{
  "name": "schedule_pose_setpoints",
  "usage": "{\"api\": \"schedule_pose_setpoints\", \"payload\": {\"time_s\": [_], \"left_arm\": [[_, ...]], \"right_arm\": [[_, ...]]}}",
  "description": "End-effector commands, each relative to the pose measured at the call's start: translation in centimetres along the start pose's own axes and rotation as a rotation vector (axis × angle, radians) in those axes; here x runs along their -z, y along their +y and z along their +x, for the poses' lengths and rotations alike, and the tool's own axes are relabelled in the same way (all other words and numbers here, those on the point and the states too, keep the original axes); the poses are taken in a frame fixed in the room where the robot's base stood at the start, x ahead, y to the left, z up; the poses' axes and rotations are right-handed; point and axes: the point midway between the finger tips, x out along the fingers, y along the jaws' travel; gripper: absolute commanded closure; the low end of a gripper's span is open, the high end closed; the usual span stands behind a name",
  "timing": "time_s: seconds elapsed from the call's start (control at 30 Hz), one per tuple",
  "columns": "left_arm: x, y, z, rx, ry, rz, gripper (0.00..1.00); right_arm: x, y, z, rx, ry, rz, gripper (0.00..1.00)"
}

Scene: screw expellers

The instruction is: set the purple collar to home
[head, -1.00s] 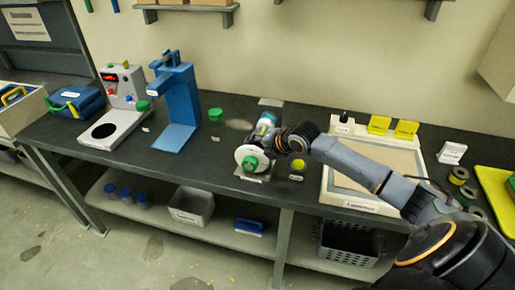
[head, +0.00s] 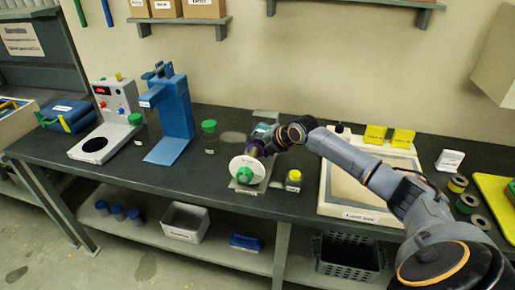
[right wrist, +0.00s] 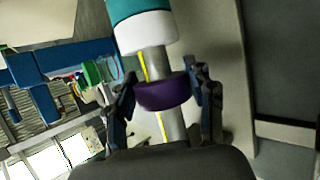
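The purple collar (right wrist: 165,93) sits around a grey metal shaft (right wrist: 173,126) in the right wrist view, below a white and teal cylinder (right wrist: 145,30) with a gap of bare shaft between them. A yellow line runs along the shaft. My right gripper (right wrist: 162,88) has a finger on each side of the collar, and both appear to touch it. In the head view the collar (head: 255,148) shows as a small purple patch between my right gripper (head: 263,143) and the expeller's white disc (head: 247,169) with its green knob. My left gripper is not in view.
A yellow-capped jar (head: 293,181) stands right of the expeller, and a green-capped jar (head: 209,137) left of it. A blue press (head: 178,110) stands farther left. A shallow framed tray (head: 330,206) lies right, under my arm. The dark bench (head: 130,180) has free room at front left.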

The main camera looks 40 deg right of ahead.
Motion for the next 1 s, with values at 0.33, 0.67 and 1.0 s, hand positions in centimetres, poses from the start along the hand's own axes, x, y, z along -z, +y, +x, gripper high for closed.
{"api": "schedule_pose_setpoints", "payload": {"time_s": [0.33,0.67,1.0], "left_arm": [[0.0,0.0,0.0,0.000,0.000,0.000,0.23],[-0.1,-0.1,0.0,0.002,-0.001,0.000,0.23],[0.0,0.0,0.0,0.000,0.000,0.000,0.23]], "right_arm": [[0.1,0.0,0.0,0.000,0.001,0.000,0.23],[-0.1,-0.1,-2.9,0.002,-0.003,-0.006,0.23],[0.0,-0.3,-9.8,0.006,-0.002,-0.004,0.23]]}}
